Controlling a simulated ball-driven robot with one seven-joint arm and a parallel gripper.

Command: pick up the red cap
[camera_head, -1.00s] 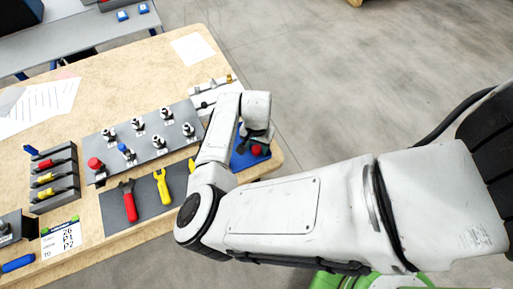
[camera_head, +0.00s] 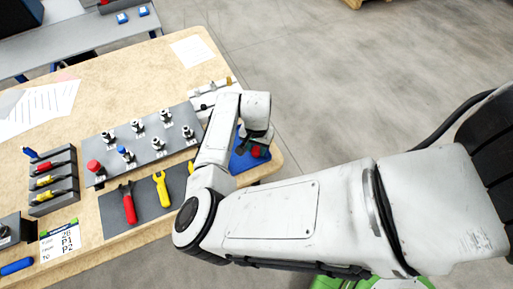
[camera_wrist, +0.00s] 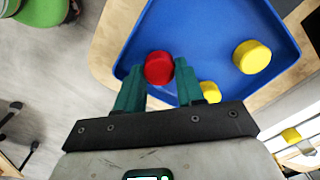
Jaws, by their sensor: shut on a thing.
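The red cap (camera_wrist: 159,68) is round and sits between the two green fingers of my gripper (camera_wrist: 159,82) in the wrist view. The fingers touch it from both sides, so the gripper is shut on it. The cap is over the near edge of a blue tray (camera_wrist: 195,30); I cannot tell whether it still rests on the tray floor. In the head view the red cap (camera_head: 256,152) shows partly, below my gripper (camera_head: 255,143), which is largely hidden by my wrist. The blue tray (camera_head: 240,163) lies at the table's right corner.
Two yellow caps (camera_wrist: 252,57) (camera_wrist: 209,91) are in the tray, one close to my right finger. A grey plate with several fittings (camera_head: 135,168) and pliers on a dark mat (camera_head: 147,208) lie left of my arm. Floor is clear beyond the table edge.

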